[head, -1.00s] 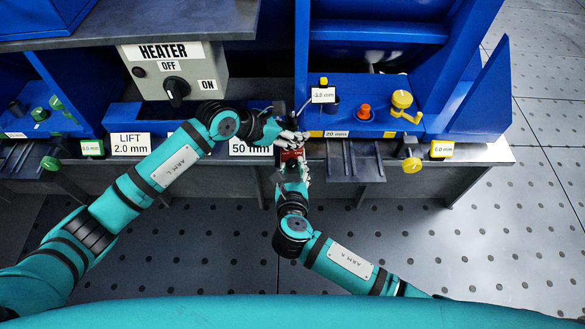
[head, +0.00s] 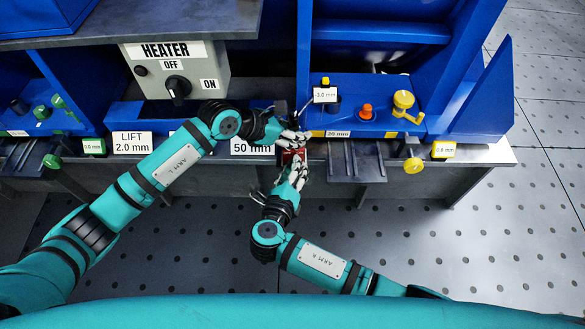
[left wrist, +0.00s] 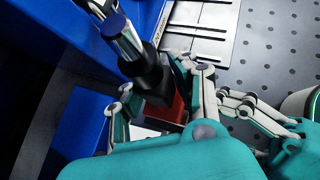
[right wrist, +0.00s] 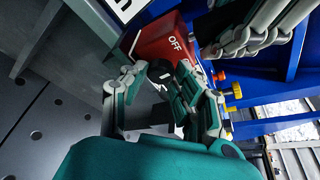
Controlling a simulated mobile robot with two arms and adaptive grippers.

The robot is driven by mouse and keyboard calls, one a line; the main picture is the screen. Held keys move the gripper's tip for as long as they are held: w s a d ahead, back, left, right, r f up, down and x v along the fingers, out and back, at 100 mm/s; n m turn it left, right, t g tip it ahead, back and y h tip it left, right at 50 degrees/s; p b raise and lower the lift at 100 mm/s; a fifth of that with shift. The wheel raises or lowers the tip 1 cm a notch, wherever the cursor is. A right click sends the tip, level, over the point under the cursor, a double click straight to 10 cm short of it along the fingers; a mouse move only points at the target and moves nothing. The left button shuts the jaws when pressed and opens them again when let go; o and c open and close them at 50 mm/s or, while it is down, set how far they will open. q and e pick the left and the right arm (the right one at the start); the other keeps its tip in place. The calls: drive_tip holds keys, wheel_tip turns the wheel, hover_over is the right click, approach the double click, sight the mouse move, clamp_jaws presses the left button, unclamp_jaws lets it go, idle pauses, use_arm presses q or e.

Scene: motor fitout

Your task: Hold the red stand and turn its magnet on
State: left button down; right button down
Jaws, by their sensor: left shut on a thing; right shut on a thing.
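The red stand (head: 292,157) is at the bench's front edge, mostly covered by my grippers in the head view. In the left wrist view its red block (left wrist: 171,112) carries a black post with a silver, blue-capped top (left wrist: 128,42). My left gripper (head: 291,138) is shut on the stand, fingers on either side of it. In the right wrist view the stand's red face (right wrist: 160,38) shows the word OFF, with another label partly hidden. My right gripper (head: 293,172) is shut on the dark magnet knob (right wrist: 160,72) on that face; the fingers partly hide it, so its setting is unclear.
A heater box (head: 175,72) with a black knob stands behind my left arm. A blue fixture (head: 365,118) with an orange button (head: 366,111) and yellow knob (head: 403,99) is to the right. The perforated floor (head: 450,240) at front right is clear.

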idle(0.4)
drive_tip(key=c, duration=1)
unclamp_jaws()
drive_tip(key=v, duration=1.2)
